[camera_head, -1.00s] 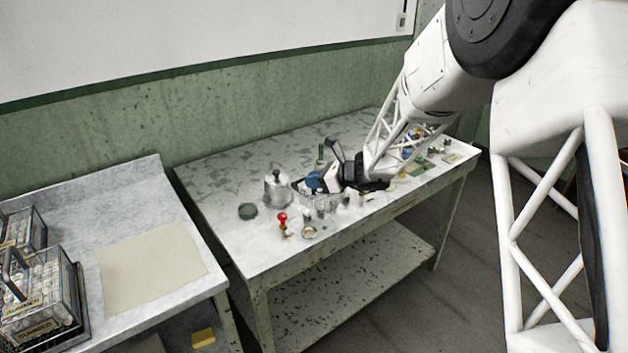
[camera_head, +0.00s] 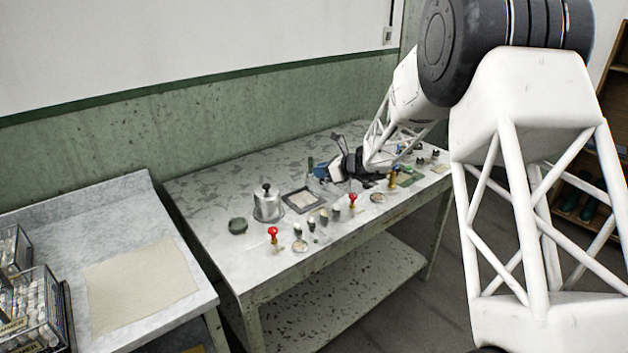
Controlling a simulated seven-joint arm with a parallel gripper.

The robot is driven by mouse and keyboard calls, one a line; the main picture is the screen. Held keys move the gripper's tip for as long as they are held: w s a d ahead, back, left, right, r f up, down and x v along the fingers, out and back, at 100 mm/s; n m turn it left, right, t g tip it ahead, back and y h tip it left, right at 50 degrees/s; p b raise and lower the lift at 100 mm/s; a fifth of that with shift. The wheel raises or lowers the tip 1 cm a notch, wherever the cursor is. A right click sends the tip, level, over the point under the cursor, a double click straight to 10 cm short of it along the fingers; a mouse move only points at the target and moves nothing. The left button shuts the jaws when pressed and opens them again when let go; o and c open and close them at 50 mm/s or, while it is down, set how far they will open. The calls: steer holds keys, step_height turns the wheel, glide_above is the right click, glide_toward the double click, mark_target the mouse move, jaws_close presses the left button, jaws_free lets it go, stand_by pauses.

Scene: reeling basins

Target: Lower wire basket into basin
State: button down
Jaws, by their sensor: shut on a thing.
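A wire basket (camera_head: 32,306) full of pale cocoons stands at the lower left on the grey side counter, cut off by the frame edge. Another wire basket (camera_head: 13,250) stands behind it, also cut off. My gripper (camera_head: 329,171) is far from both, low over the back part of the long table. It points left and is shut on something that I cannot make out. A small blue shape (camera_head: 320,171) shows at its tip; I cannot tell whether it is held. I cannot make out a basin.
The long speckled table (camera_head: 205,215) holds a lidded metal pot (camera_head: 268,207), a dark-rimmed tray (camera_head: 301,200), a dark green disc (camera_head: 238,226), red-topped tools (camera_head: 273,235) and several small items. A beige cloth (camera_head: 140,287) lies on the side counter (camera_head: 75,222). The long table's left end is clear.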

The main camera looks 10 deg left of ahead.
steer(key=w+d+t, duration=0.1)
steer(key=w+d, duration=0.1)
steer(key=w, duration=0.3)
steer(key=w+d+m, duration=0.1)
steer(key=w+d, duration=0.2)
steer(key=w, duration=0.3)
steer(key=w+d+f+m+t+h, duration=0.1)
steer(key=w+d, duration=0.1)
steer(key=w, duration=0.4)
steer(key=shift+d+t, duration=0.3)
steer(key=shift+d, duration=0.05)
steer(key=shift+f, duration=0.35)
step_height(320, 180, down, 10)
stand_by(0.7)
steer(key=shift+f, duration=0.5)
stand_by(0.9)
steer(key=c, duration=0.5)
jaws_free()
steer(key=shift+s, duration=0.1)
steer(key=shift+r, duration=0.15)
steer(key=shift+r, duration=3.3)
